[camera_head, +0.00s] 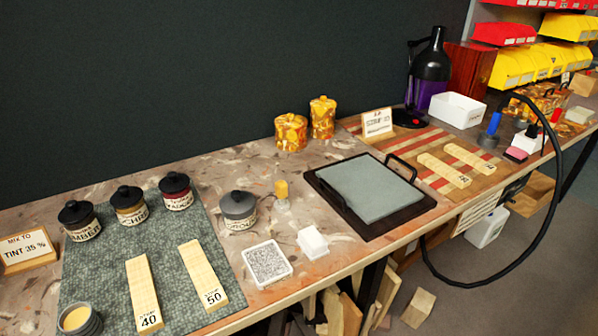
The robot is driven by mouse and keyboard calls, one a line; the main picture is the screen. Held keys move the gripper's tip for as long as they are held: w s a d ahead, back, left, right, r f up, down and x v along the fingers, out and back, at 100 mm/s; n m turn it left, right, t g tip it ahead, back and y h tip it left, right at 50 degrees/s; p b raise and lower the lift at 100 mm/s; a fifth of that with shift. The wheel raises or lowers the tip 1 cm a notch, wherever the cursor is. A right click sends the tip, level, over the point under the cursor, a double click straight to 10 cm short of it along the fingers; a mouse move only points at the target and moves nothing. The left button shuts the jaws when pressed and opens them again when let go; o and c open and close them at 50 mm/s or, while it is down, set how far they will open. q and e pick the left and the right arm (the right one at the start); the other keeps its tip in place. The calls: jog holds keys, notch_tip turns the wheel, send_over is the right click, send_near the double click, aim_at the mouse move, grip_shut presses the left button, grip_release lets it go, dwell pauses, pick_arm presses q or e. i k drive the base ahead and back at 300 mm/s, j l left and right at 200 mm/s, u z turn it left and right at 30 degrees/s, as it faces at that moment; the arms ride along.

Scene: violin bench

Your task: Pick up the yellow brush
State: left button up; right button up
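The yellow brush (281,189) stands upright near the middle of the bench, its yellow part on top and a pale grey part below. It is just right of a grey-lidded jar (239,208) and behind a small white block (312,242). I cannot tell whether its lower part is bristles or a small holder. Nothing hides it. Neither of my grippers shows in this view.
A green mat (165,240) with several jars and two wooden strips lies left. A speckled square tile (267,262) lies in front of the brush. A black-framed grey slab (370,190) with handles is right. Two amber jars (291,132) stand behind.

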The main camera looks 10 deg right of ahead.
aim_at(524, 117)
jog(key=z, duration=1.55)
